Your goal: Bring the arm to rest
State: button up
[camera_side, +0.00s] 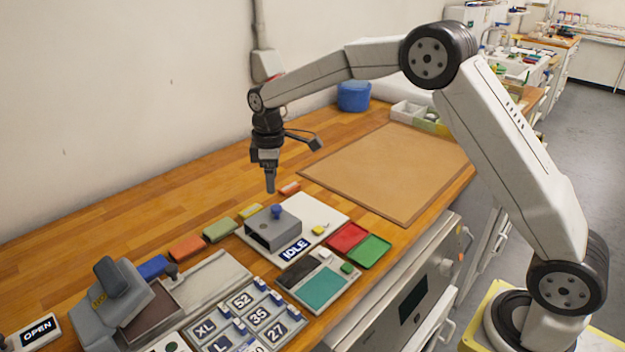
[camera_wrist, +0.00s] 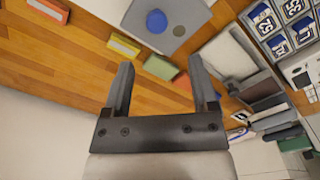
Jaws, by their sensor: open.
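My gripper (camera_side: 270,186) hangs from the arm in the side view, pointing down above the wooden bench, near the back of the white plate with the grey housing. In the wrist view my gripper (camera_wrist: 161,78) shows two dark fingers spread apart with nothing between them. Bench wood and coloured blocks show beyond the fingers. The fingers appear clear of the things below. My arm reaches from its base at the right, up and across to the left.
A grey housing with a blue knob (camera_side: 277,211) stands beside an IDLE sign (camera_side: 295,249). Coloured blocks, including a green one (camera_side: 220,229), line the back. Red (camera_side: 347,238) and green (camera_side: 371,250) trays sit in front. A brown mat (camera_side: 390,165) lies bare. The wall (camera_side: 120,110) is behind.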

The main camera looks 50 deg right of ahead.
jog(key=shift+s, duration=0.1)
jog(key=shift+s+d+m, duration=0.15)
jog(key=shift+s+m, duration=0.15)
jog(key=shift+s, duration=0.25)
jog(key=s+d+f+m+t, duration=0.1)
jog(key=s+m, duration=0.3)
jog(key=s, duration=0.8)
jog(key=s+d+f+m+t, duration=0.1)
jog(key=s+f+m, duration=0.2)
jog(key=s, duration=1)
jog(key=shift+d+f+m+t, duration=0.15)
jog(key=shift+m+t, duration=0.15)
jog(key=shift+m, duration=0.4)
